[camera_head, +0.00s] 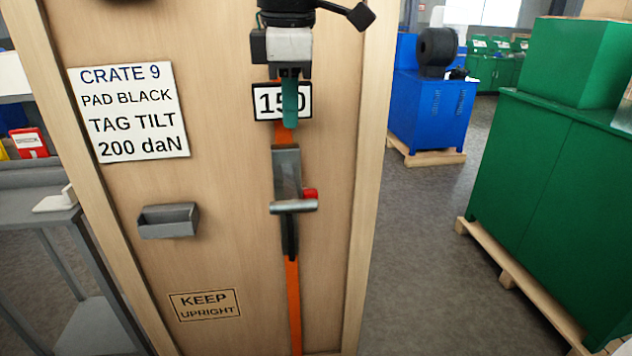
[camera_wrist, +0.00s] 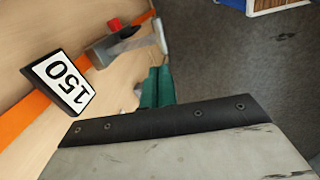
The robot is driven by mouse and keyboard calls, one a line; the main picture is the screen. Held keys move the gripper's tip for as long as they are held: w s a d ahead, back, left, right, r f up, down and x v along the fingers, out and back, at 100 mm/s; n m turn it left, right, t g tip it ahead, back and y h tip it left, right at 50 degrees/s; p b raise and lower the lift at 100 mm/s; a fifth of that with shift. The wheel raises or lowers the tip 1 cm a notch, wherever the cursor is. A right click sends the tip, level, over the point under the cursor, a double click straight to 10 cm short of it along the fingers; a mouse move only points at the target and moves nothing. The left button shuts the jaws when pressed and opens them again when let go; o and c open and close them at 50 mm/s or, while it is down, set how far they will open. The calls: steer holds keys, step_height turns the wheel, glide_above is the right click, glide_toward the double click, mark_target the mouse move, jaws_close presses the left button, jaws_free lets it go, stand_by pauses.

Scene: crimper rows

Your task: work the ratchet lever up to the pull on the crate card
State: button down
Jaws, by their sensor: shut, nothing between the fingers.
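The crate (camera_head: 225,250) is a tall wooden box with a card (camera_head: 130,112) reading CRATE 9, PAD BLACK, TAG TILT, 200 daN. An orange strap (camera_head: 293,300) runs down its face. A white display (camera_head: 268,102) on the strap reads 150, also in the wrist view (camera_wrist: 62,82). Below it is the grey ratchet (camera_head: 287,172) with a red part (camera_head: 310,194) and a lever with a pale crossbar (camera_head: 294,206), seen also in the wrist view (camera_wrist: 160,36). My gripper (camera_head: 290,122), with teal fingers, is shut and empty, above the ratchet, covering part of the display.
A small grey holder (camera_head: 168,220) sticks out from the crate face left of the strap. A grey bench (camera_head: 60,215) stands at the left. A green cabinet (camera_head: 550,190) on a pallet and a blue machine (camera_head: 430,110) stand right, with open floor (camera_head: 430,250) between.

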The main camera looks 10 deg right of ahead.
mark_target(293, 201)
steer(key=shift+s+f+n, duration=0.1)
steer(key=shift+n, duration=0.4)
steer(key=shift+f, duration=0.1)
steer(key=f, duration=0.4)
steer(key=w+f, duration=0.1)
steer(key=f, duration=0.4)
steer(key=w+f, duration=0.1)
steer(key=f, duration=0.3)
steer(key=shift+w+f, duration=0.1)
steer(key=shift+f, duration=0.25)
